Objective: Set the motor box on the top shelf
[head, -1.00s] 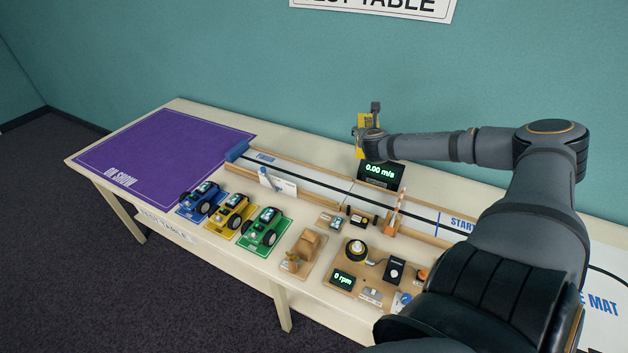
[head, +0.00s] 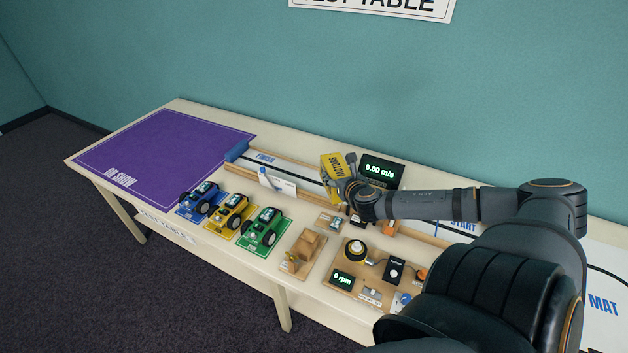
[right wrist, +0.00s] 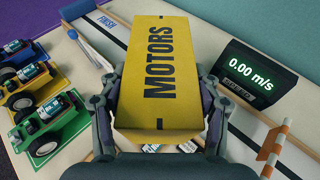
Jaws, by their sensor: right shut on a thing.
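The motor box is yellow with the word MOTORS on it. In the head view the motor box (head: 333,168) is held above the track, left of the speed display. In the right wrist view the motor box (right wrist: 160,70) fills the middle, between the two fingers. My right gripper (head: 347,184) is shut on the motor box; its fingers also show in the right wrist view (right wrist: 160,108) along the box's sides. My left gripper is not in view. No shelf shows in these frames.
Below lies the track (head: 290,175) with a FINISH end. A speed display (head: 381,170) stands close right of the box. Blue, yellow and green cars (head: 265,232) stand at the front, beside a motor test board (head: 372,275). The purple mat (head: 165,152) is bare.

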